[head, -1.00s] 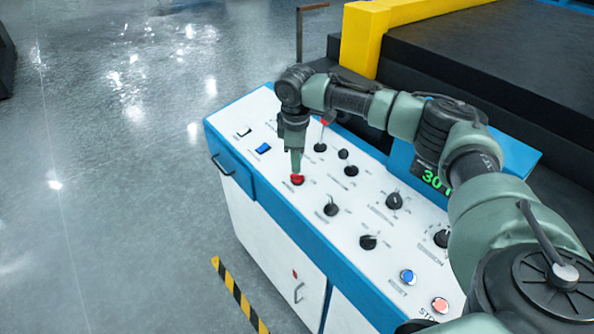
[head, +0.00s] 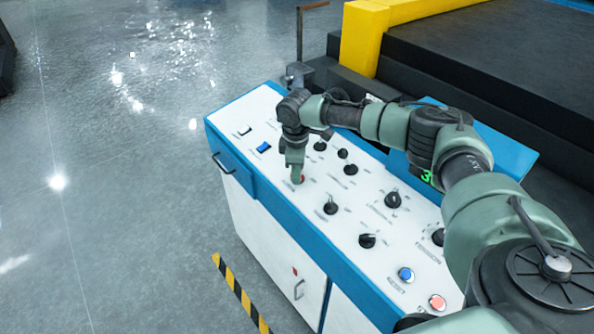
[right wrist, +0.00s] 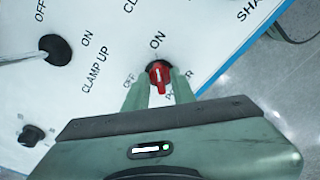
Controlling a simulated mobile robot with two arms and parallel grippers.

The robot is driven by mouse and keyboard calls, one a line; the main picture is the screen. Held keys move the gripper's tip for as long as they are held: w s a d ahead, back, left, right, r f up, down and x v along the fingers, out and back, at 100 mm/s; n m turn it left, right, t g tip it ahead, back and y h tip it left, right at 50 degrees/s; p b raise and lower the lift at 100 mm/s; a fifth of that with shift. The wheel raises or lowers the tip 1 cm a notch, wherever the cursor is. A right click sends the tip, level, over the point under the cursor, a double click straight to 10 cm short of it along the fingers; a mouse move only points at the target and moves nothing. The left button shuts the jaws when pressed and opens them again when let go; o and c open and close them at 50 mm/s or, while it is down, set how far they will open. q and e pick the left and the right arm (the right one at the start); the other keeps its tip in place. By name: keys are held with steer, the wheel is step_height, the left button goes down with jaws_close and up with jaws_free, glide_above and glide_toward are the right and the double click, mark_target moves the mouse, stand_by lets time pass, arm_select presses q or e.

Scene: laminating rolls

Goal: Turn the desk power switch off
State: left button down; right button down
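The power switch is a small red knob (right wrist: 160,76) on the white desk panel, between printed ON, OFF and POWER labels in the right wrist view. In the head view the red knob (head: 301,179) is partly hidden by my right gripper. My right gripper (head: 296,177) points down at the panel. In the right wrist view its two green fingers (right wrist: 160,86) stand on either side of the knob, with a narrow gap of panel visible, so it looks open around the knob. My left gripper is not in view.
The control desk (head: 275,205) carries several black knobs, a blue rocker (head: 263,147), a blue button (head: 406,274) and a pinkish-red button (head: 437,301). A yellow-edged machine bed (head: 480,60) is behind. Floor at left is clear.

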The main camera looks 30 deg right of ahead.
steer(key=n+p, duration=0.1)
steer(key=n, duration=0.1)
steer(key=shift+n, duration=0.4)
steer(key=n+p, duration=0.1)
steer(key=n, duration=0.2)
steer(key=shift+g, duration=0.3)
steer(key=n, duration=0.5)
steer(key=shift+w+n+g, duration=0.15)
steer(key=shift+n+g, duration=0.15)
steer(key=shift+n, duration=0.1)
steer(key=n+b, duration=0.1)
steer(key=n, duration=0.5)
steer(key=shift+g, duration=0.4)
steer(key=c, duration=1.5)
jaws_free()
